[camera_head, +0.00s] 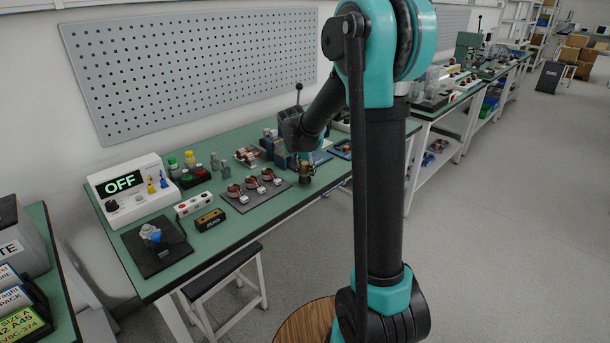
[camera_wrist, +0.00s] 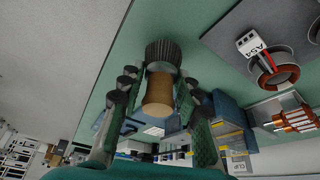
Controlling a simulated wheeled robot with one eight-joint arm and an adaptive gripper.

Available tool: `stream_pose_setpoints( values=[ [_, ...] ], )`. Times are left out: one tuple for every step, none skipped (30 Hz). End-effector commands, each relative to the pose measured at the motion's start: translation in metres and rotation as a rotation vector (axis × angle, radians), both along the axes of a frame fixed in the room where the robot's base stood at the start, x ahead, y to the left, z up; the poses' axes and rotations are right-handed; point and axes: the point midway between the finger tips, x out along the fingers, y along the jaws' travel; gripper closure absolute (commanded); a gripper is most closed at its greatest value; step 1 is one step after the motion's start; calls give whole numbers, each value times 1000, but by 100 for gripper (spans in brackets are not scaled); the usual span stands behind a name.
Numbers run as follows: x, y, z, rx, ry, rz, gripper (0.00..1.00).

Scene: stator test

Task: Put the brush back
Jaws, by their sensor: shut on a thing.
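The brush has a tan wooden handle (camera_wrist: 157,95) and dark bristles (camera_wrist: 163,53). My gripper (camera_wrist: 160,88) is shut on the handle, with a finger on each side and the bristles pointing out past the fingertips. In the head view the brush (camera_head: 305,175) is small, just under my gripper (camera_head: 304,163), near the right front part of the green bench. I cannot tell whether the bristles touch the bench top. No holder for the brush can be made out for certain.
A dark mat (camera_head: 242,205) with several copper-wound stators lies left of my gripper. A blue block-like fixture (camera_head: 276,152) stands close behind it. A tester reading OFF (camera_head: 127,187) stands at the bench's left. The green bench front edge (camera_head: 250,232) is near bare.

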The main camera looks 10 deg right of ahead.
Motion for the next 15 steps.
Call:
stream_pose_setpoints(
  values=[
    [0, 0, -7, 0, 0, 0, 100],
    [0, 0, -10, 0, 0, 0, 100],
    [0, 0, -12, 0, 0, 0, 100],
    [0, 0, -14, 0, 0, 0, 100],
    [0, 0, -14, 0, 0, 0, 100],
    [0, 0, -15, 0, 0, 0, 100],
    [0, 0, -15, 0, 0, 0, 100],
    [0, 0, -15, 0, 0, 0, 100],
    [0, 0, -15, 0, 0, 0, 100],
    [0, 0, -14, 0, 0, 0, 100],
    [0, 0, -14, 0, 0, 0, 100],
    [0, 0, -15, 0, 0, 0, 100],
    [0, 0, -15, 0, 0, 0, 100],
    [0, 0, -16, 0, 0, 0, 100],
    [0, 0, -17, 0, 0, 0, 100]
  ],
)
